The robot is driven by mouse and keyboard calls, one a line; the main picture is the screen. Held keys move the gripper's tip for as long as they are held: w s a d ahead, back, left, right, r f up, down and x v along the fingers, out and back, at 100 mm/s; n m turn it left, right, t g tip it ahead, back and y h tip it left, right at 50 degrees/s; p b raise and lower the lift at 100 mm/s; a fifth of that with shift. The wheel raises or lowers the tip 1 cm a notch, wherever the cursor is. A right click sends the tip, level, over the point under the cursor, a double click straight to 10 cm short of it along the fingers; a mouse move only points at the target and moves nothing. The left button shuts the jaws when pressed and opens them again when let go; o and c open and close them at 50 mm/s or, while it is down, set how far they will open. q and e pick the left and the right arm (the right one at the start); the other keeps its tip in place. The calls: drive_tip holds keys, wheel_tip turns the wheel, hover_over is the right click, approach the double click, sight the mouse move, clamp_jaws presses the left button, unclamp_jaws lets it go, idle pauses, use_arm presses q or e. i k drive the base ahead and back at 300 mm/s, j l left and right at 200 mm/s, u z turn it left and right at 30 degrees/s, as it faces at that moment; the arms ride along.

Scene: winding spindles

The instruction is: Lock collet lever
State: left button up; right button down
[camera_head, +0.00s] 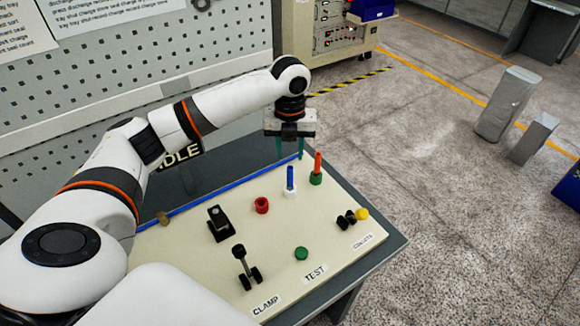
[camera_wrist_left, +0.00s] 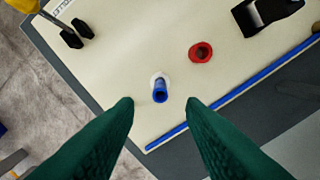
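The collet lever is a short lever with a yellow knob (camera_head: 361,214) and a black hinge (camera_head: 346,218), lying low above the COLLETS label (camera_head: 366,241) at the board's right corner. In the left wrist view the yellow knob (camera_wrist_left: 22,5) is cut by the top left corner, with the black hinge (camera_wrist_left: 76,35) beside it. My left gripper (camera_head: 290,153) is open and empty, fingers pointing down near the board's far edge, apart from the lever. Its two green fingers (camera_wrist_left: 160,103) show in the wrist view, with the blue spindle (camera_wrist_left: 160,92) in the gap between them. My right gripper is not visible.
A blue rod (camera_head: 225,186) lies along the far edge.

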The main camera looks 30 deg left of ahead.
sight(361, 215)
drive_tip(key=k+l, duration=1.15)
drive_tip(key=k, duration=0.15)
